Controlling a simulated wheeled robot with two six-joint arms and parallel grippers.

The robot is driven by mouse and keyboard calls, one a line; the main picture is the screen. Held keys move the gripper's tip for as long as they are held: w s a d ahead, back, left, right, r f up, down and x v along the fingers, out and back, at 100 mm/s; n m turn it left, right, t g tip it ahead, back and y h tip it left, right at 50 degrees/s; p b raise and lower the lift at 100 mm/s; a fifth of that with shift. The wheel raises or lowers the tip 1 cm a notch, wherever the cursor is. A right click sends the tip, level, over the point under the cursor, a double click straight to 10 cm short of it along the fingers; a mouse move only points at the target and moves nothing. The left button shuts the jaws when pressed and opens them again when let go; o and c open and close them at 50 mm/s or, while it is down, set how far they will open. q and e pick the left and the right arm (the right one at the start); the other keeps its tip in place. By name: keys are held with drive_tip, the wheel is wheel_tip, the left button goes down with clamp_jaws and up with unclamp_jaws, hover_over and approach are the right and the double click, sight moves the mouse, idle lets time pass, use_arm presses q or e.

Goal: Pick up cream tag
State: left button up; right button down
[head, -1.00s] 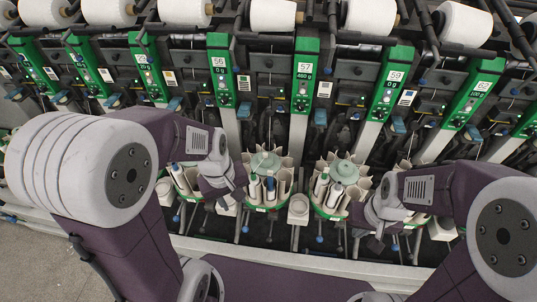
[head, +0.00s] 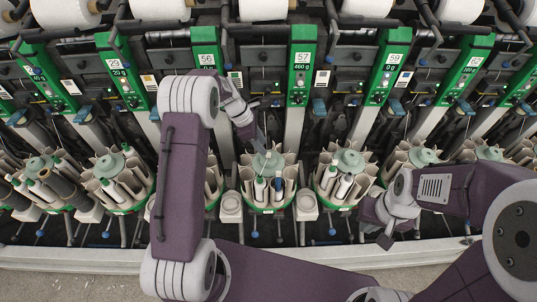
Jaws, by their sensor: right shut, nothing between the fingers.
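Several small pale tags hang on the dark machine front beside the green unit panels. I cannot tell for sure which is the cream tag. My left gripper (head: 260,142) points down just above the back of the round bobbin magazine (head: 265,208) below panel 57. Its fingers are too small and dark to tell open from shut. My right gripper (head: 386,240) is shut and empty, low in front of the magazine to its left.
More round magazines (head: 344,160) with tubes stand in a row left and right. Small cream cups (head: 306,205) sit between them. A pale rail (head: 75,258) runs along the front. White yarn cones (head: 263,8) line the top.

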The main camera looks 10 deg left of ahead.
sight(269, 154)
use_arm(q)
drive_tip(key=shift+w+a+f, duration=0.1)
drive_tip(key=shift+f, duration=0.1)
drive_tip(key=x, duration=0.2)
drive_tip(key=p+x, duration=0.1)
drive_tip(key=x, duration=0.1)
drive_tip(key=shift+d+f, duration=0.2)
drive_tip(key=shift+d, duration=0.15)
drive_tip(key=shift+w+a+f, duration=0.1)
drive_tip(key=shift+w+f, duration=0.05)
drive_tip(key=shift+f, duration=0.1)
clamp_jaws()
